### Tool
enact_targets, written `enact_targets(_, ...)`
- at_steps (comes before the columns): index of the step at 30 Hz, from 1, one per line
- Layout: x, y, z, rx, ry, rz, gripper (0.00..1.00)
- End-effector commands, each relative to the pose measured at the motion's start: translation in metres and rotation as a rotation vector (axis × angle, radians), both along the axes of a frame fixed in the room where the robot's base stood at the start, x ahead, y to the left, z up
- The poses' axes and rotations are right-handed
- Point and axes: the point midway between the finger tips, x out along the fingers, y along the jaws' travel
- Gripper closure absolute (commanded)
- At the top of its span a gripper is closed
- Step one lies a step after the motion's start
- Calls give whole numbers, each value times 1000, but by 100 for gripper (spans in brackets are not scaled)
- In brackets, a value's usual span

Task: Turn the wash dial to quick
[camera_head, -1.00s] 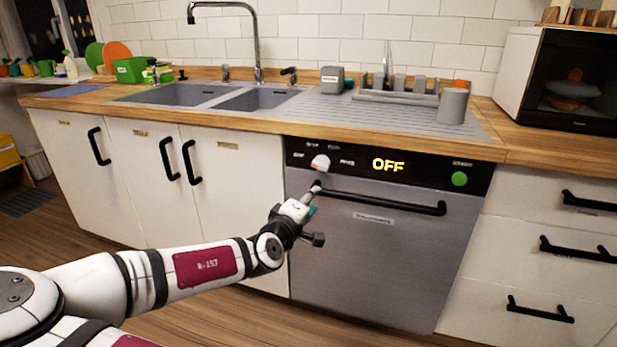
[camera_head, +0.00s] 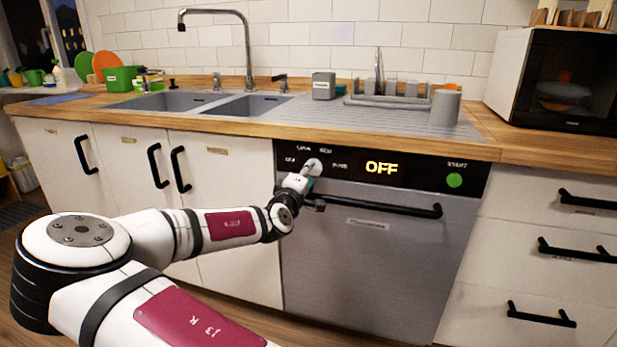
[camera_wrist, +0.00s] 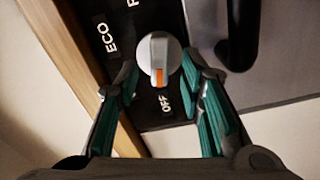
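The wash dial (camera_head: 313,166) is a round pale knob on the dishwasher's black panel. In the wrist view the dial (camera_wrist: 158,50) shows a grey grip bar, and its orange mark points at the OFF label (camera_wrist: 166,103). An ECO label (camera_wrist: 111,38) also shows; another label is cut off, and the quick label cannot be made out. My gripper (camera_wrist: 159,68) is open, with a green-padded finger on each side of the dial and small gaps visible. In the head view my gripper (camera_head: 307,174) is at the dial's lower left. The display (camera_head: 381,169) reads OFF.
The green start button (camera_head: 454,180) is at the panel's right. The black dishwasher handle (camera_head: 385,207) runs just below the panel, close to my gripper. The wooden counter edge (camera_head: 390,150) overhangs above. Cabinet handles are on both sides.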

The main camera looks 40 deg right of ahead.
Motion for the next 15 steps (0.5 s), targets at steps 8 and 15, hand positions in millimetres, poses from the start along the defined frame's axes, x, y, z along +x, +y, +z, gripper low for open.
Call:
enact_targets(8, 11, -14, 0, 0, 1, 0, 65)
enact_targets(15, 11, -14, 0, 0, 1, 0, 65)
